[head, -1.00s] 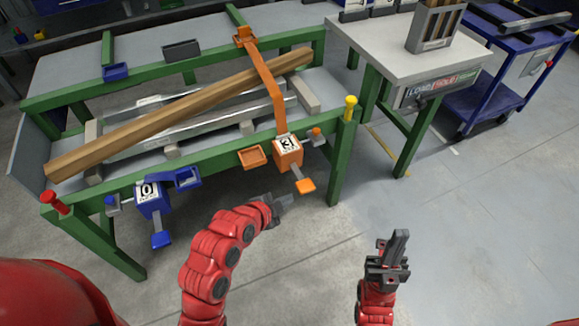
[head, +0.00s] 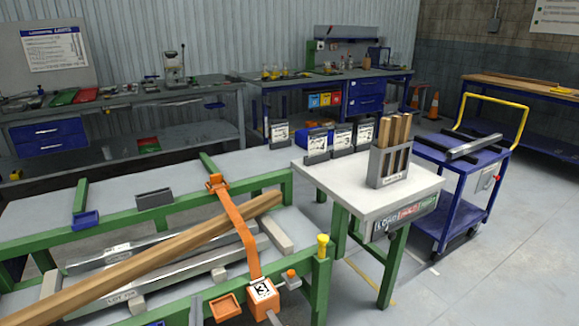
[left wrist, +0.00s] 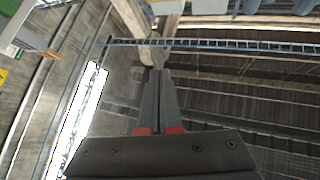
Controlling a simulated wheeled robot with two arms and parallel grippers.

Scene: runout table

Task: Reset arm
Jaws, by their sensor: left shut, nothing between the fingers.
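My left gripper (head: 196,311) shows at the bottom edge of the head view as grey, upright fingers in front of the green table's front rail. In the left wrist view its fingers (left wrist: 160,85) are together and empty, pointing up into the room. An orange arm (head: 236,222) spans the runout table from the back rail to an orange numbered block (head: 263,291) at the front. It crosses over a long wooden beam (head: 160,249). My right gripper is not in view.
The green runout table (head: 318,290) holds metal bars (head: 165,260). A white side table (head: 420,180) with a grey holder (head: 389,165) of wooden pieces stands to the right, beside a blue cart (head: 462,155). Open floor (head: 510,260) lies at the far right.

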